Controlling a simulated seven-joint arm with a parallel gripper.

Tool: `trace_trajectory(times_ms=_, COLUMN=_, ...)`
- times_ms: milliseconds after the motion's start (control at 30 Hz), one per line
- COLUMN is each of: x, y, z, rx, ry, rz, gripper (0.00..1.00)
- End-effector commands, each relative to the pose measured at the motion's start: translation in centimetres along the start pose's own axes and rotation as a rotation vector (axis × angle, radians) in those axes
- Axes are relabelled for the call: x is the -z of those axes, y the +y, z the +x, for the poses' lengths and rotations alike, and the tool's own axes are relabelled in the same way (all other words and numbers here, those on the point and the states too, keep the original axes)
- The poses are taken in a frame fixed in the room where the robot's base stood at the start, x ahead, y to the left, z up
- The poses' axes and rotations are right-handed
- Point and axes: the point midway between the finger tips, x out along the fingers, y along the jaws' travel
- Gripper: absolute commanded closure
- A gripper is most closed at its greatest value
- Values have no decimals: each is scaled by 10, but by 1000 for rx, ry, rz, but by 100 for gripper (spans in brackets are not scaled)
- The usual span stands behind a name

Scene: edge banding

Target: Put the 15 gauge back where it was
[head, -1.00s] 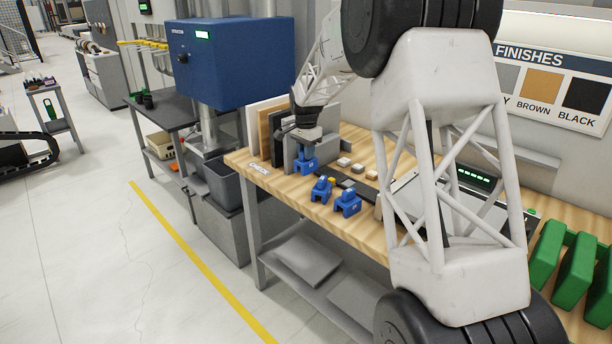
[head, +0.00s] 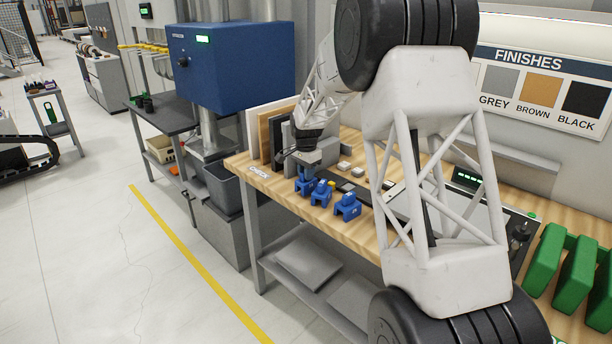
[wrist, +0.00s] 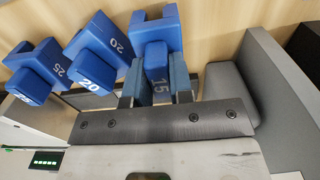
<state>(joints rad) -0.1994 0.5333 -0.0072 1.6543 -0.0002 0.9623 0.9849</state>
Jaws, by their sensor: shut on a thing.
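The 15 gauge is a blue block marked 15 (wrist: 156,50) in the wrist view. My gripper (wrist: 158,85) is shut on it, one finger on each side. In the head view my gripper (head: 307,170) points down over the bench, with the 15 gauge (head: 304,186) at its tip. The 15 gauge is at the end of a row with the 20 gauge (head: 321,193) and the 25 gauge (head: 347,206). The 20 gauge (wrist: 100,52) and the 25 gauge (wrist: 38,70) also show in the wrist view. I cannot tell whether the 15 gauge touches the bench top.
Upright panels (head: 264,135) stand behind my gripper at the bench's left end. Small pale blocks (head: 345,166) lie behind the gauges. A grey bin (head: 224,187) stands left of the wooden bench (head: 270,190). Green pieces (head: 577,265) stand at the right.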

Motion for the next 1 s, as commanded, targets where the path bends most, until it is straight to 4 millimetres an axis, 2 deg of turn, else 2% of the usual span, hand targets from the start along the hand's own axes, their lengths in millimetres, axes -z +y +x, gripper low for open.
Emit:
trace_trajectory(times_ms=133, x=0, y=0, z=8, rx=1, ry=1, rz=0, gripper=100)
trace_trajectory(times_ms=567, x=0, y=0, z=12, rx=1, ry=1, rz=0, gripper=100)
trace_trajectory(times_ms=600, x=0, y=0, z=12, rx=1, ry=1, rz=0, gripper=74)
trace_trajectory(times_ms=733, x=0, y=0, z=12, rx=1, ry=1, rz=0, gripper=55)
trace_trajectory(times_ms=1000, x=0, y=0, z=12, rx=1, ry=1, rz=0, gripper=54)
